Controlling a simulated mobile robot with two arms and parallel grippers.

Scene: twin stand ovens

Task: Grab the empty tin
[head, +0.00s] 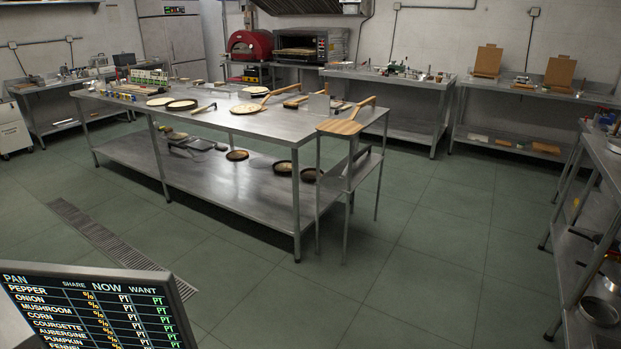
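Several round, dark-rimmed tins show in the head view. On the steel table's lower shelf are one tin (237,155) near the middle, a second tin (282,168) further right and a third tin (311,175) by the right legs. They look brownish inside; I cannot tell which are empty. A round metal pan (599,311) sits low on the rack at the right edge. Neither of my grippers is in view.
The long steel table (215,195) stands mid-room, with a small stand (340,128) at its right end. A screen (95,310) with a vegetable list fills the lower left. A red oven (249,46) and a steel oven (310,46) stand behind. The front floor is clear.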

